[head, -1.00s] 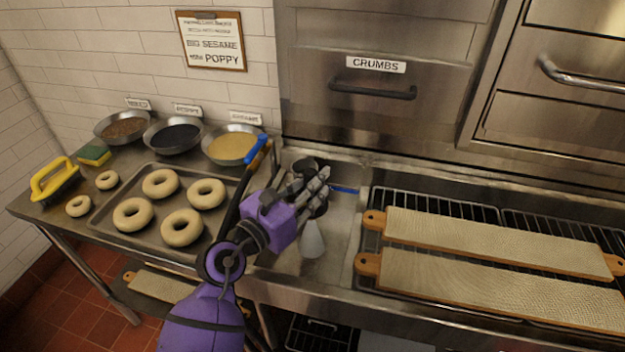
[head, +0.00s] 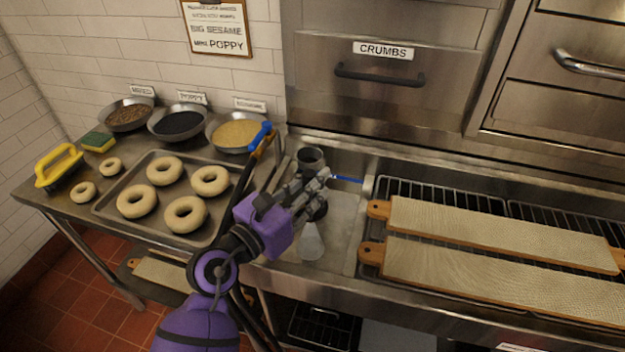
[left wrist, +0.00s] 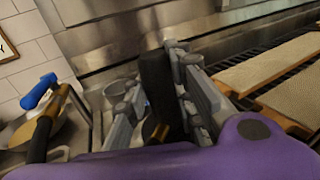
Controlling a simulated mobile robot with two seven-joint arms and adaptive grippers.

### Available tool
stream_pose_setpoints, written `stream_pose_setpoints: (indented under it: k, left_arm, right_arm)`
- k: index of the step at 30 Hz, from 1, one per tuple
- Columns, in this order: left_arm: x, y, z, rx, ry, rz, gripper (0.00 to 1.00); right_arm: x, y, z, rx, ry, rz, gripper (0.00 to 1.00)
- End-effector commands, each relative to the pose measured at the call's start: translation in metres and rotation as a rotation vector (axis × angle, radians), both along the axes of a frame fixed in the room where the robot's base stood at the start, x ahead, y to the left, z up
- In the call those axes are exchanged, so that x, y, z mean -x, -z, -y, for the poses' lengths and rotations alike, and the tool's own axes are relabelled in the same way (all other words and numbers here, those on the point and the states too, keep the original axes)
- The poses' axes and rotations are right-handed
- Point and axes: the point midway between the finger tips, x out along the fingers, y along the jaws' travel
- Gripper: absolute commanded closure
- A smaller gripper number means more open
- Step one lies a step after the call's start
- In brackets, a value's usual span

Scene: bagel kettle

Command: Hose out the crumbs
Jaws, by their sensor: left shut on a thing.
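My left gripper (head: 318,188) is shut on a dark, handle-like thing (left wrist: 156,85), which stands between its fingers in the left wrist view. The fingers hide much of it, and I cannot tell its full shape. A thin blue piece (head: 346,180) shows just beyond the fingers. The crumbs drawer (head: 380,85), steel with a black handle, appears shut above the counter. A blue lever with a brass fitting (head: 263,138) and a dark hose-like length stands left of my gripper; it also shows in the left wrist view (left wrist: 40,92). No crumbs can be made out. My right gripper is not in view.
A tray (head: 105,205) of bagels and several seed bowls (head: 178,123) lie left. A dark cup (head: 311,157) and a pale cone-shaped bottle (head: 312,242) stand close to my gripper. Long boards (head: 490,232) on racks fill the right side.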

Motion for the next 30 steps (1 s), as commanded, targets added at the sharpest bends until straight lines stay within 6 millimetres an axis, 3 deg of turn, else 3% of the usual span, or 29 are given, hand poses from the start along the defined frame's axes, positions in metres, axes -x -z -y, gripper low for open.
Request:
stream_pose_setpoints:
  k: [30]
  left_arm:
    - [0.039, 0.0, -0.013, 0.001, 0.0, 0.001, 1.0]
  right_arm:
    - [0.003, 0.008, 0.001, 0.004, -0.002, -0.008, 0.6]
